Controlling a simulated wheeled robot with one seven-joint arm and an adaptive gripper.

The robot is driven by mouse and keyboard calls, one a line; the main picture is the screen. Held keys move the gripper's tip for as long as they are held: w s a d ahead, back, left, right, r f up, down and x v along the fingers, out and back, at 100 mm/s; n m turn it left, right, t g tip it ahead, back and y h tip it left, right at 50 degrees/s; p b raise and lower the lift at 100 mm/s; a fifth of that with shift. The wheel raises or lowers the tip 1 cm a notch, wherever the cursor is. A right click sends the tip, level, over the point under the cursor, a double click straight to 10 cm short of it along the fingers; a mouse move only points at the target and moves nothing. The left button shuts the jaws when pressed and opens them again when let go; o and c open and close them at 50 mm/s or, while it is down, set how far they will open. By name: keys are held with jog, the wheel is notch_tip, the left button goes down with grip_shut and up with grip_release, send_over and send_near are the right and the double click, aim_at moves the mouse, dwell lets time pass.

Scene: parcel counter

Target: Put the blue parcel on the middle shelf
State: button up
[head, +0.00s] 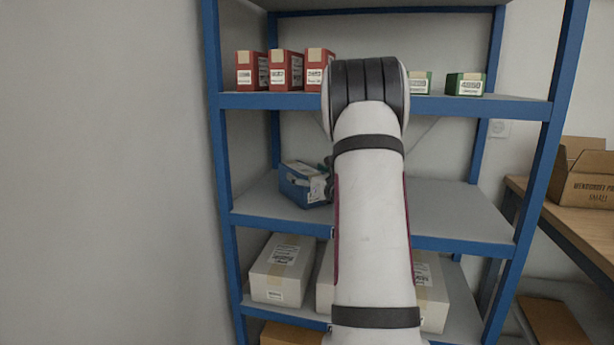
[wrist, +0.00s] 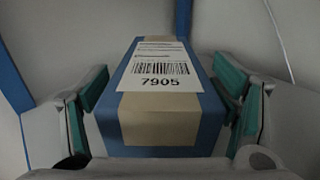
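The blue parcel (head: 298,190) is on the left part of the middle shelf (head: 455,208), turned at an angle to the front edge. It seems to rest on the shelf board. In the wrist view the parcel (wrist: 213,118) shows tan tape and a white label reading 7905. My gripper (wrist: 162,88) has its teal-padded fingers on either side of the parcel. Narrow gaps show beside the parcel, so the fingers look open around it. In the head view my arm hides most of the gripper and the shelf's middle.
Red boxes (head: 287,72) and green boxes (head: 466,84) stand on the shelf above. Pale taped boxes (head: 282,270) sit on the shelf below. A blue post (head: 217,150) bounds the rack at left. The middle shelf's right part is bare. A cardboard box (head: 585,180) stands on a table at right.

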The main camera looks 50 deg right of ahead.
dwell(0.3)
jog(key=shift+r, duration=0.2)
jog(key=p+v, duration=0.1)
jog(key=v, duration=1.1)
jog(key=shift+f, duration=0.15)
